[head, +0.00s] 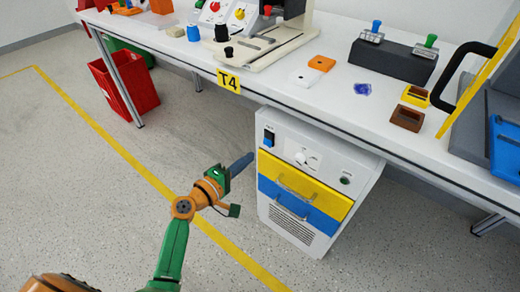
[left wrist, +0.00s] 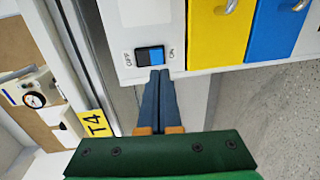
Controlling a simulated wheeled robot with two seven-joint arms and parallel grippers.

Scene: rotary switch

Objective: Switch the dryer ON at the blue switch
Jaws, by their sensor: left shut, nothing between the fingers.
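The dryer (head: 322,229) is a white cabinet under the table, with a yellow drawer (head: 300,181) above a blue drawer. The blue switch (head: 268,136) is on its upper left front. In the left wrist view the switch (left wrist: 151,55) is a rocker between the labels OFF and ON, dark toward OFF and blue toward ON. My left gripper (head: 247,158) is just left of the dryer front. Its blue fingers are shut and empty, with tips (left wrist: 159,73) close to the switch's ON half. I cannot tell whether they touch it. My right gripper is not in view.
The white table (head: 290,92) with the T4 label (head: 228,81) overhangs the dryer and holds several parts and fixtures. A red bin (head: 125,85) stands under its left end. The floor left of the dryer is clear, with a yellow line (head: 120,143).

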